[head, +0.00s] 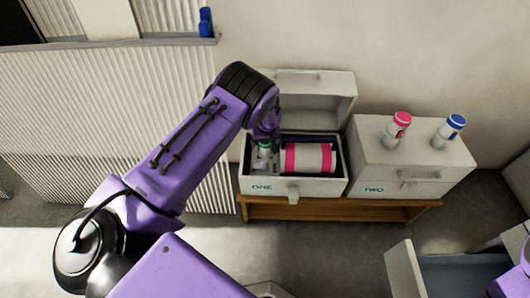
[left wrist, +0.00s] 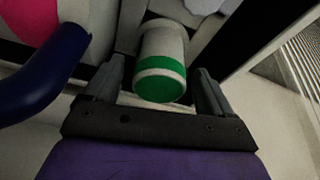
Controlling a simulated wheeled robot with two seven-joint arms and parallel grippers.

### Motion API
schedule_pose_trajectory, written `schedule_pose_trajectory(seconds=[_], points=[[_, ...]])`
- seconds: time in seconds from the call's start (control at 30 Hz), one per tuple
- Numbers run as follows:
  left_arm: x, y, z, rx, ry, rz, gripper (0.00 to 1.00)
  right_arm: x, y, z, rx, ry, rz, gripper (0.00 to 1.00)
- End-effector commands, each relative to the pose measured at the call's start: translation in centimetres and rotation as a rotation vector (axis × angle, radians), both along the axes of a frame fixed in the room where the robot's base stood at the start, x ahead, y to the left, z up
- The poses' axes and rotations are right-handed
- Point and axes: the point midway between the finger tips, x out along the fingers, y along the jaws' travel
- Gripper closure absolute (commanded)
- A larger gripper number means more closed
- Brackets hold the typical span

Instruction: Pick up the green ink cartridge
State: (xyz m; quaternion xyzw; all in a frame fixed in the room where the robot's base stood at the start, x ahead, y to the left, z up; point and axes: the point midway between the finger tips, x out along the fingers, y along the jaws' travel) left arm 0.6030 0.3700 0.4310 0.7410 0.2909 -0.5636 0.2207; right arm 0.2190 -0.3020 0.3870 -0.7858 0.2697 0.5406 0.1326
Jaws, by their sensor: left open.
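The green ink cartridge (left wrist: 161,62) is a white cylinder with a green band and green end. In the left wrist view it lies between the two open fingers of my left gripper (left wrist: 155,92), with visible gaps at its sides. In the head view the cartridge (head: 264,149) is in the left part of the open box marked ONE (head: 330,187). My left gripper (head: 266,138) reaches down into that box over it and partly hides it. My right gripper is not in view; only a purple part of mine shows at the right edge.
A pink-and-white roll (head: 309,158) and a dark blue bar (left wrist: 45,78) lie beside the cartridge in the box. The closed box marked TWO (head: 415,160) carries a pink-capped bottle (head: 401,121) and a blue-capped bottle (head: 454,124). Both boxes stand on a wooden bench (head: 330,210).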

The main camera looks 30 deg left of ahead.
Motion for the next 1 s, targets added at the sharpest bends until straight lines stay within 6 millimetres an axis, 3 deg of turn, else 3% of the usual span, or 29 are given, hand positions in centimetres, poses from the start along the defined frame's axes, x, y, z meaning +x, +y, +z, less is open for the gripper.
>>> schedule_pose_trajectory(seconds=[0.1,0.3,0.37,0.5,0.83,1.0], points=[[0.3,0.1,-1.2,-0.001,-0.002,-0.001,0.15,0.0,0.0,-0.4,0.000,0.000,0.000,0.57],[0.3,0.1,-1.2,-0.001,-0.002,-0.001,0.15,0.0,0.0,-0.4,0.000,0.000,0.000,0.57],[0.3,0.1,-1.2,-0.001,-0.002,-0.001,0.32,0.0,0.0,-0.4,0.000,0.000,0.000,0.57],[0.3,0.1,-1.2,0.000,-0.002,-0.002,0.77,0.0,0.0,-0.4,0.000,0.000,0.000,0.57],[0.2,0.0,-0.8,0.000,-0.002,-0.002,0.78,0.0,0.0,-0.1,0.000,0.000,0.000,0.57],[0.1,-0.1,1.4,-0.001,-0.003,-0.002,0.78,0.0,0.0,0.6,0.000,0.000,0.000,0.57]])
